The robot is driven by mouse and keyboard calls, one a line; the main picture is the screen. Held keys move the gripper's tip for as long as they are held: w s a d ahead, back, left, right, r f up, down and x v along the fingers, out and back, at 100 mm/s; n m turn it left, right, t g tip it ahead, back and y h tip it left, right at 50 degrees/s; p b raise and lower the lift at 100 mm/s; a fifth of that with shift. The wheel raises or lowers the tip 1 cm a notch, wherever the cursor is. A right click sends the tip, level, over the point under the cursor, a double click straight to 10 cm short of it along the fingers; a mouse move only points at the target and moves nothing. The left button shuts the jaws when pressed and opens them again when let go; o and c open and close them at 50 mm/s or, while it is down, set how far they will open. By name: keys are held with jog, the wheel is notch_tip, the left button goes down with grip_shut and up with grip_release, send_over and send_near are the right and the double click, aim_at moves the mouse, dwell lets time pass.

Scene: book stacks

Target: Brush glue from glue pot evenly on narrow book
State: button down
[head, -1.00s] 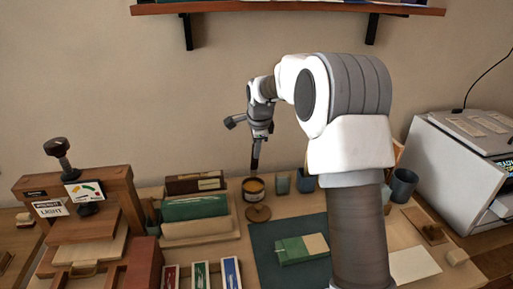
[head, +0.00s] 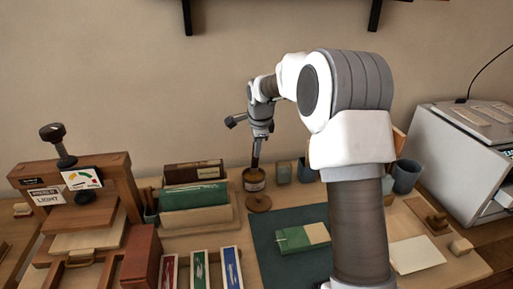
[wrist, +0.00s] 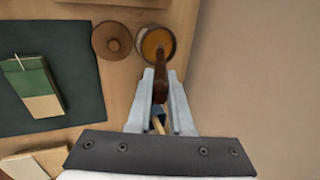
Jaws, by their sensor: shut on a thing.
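The glue pot (head: 253,181) is a small round pot with a label, standing near the back of the table. In the wrist view its amber glue (wrist: 156,42) shows inside the rim. My gripper (wrist: 161,92) is shut on a dark-handled brush (wrist: 160,84), which points down at the pot. The brush's tip is hidden, so I cannot tell how deep it is in the glue. The narrow book (head: 302,237), green with a cream end, lies flat on the dark green mat (head: 262,228). It also shows in the wrist view (wrist: 34,85).
A round wooden lid (head: 259,203) lies in front of the pot. Small cups (head: 284,172) stand to its right. Green books in a rack (head: 195,197) stand to the left, behind red, green and blue strips (head: 199,268). A grey-white machine (head: 455,165) stands at right.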

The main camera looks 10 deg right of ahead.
jog(key=shift+f+b, duration=0.3)
jog(key=shift+f, duration=0.3)
dwell(1.3)
jog(key=shift+r, duration=0.15)
jog(key=shift+r+p, duration=2.65)
jog(key=shift+r, duration=0.8)
jog(key=shift+s+f, duration=0.1)
